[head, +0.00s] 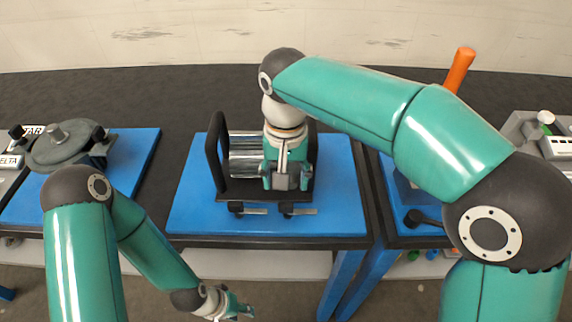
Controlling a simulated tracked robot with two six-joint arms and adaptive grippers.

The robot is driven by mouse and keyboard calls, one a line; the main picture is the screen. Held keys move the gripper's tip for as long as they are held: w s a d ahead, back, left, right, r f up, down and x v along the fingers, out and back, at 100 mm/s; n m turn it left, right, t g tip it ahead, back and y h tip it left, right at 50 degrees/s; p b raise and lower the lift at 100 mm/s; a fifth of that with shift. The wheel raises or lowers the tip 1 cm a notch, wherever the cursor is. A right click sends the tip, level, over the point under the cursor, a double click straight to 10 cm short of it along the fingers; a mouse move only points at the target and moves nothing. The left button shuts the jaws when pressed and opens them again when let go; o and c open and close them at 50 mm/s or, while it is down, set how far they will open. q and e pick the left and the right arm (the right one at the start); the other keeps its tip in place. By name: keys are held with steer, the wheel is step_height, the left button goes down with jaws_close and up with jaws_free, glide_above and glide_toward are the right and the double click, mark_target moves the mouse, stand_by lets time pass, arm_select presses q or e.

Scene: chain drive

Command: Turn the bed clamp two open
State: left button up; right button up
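Two clamps sit at the front edge of the middle blue table, each a black knob with a grey bar: a left one (250,211) and a right one (299,211). No label shows which is bed clamp two. My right gripper (286,183) points down just behind and above the right clamp, in front of the black frame; its fingertips are hidden or unclear, and I cannot see it touching the clamp. My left gripper (240,311) hangs low in front of the table, away from both clamps; its finger gap is too small to make out.
A black-framed unit (216,158) with shiny rollers (243,157) stands on the middle blue table (338,205). A round grey fixture (62,148) stands on the left table. An orange handle (460,69) rises at the right table, partly behind my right arm. The middle table's left part is clear.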

step_height(320, 180, up, 4)
steer(key=shift+f, duration=0.2)
stand_by(0.5)
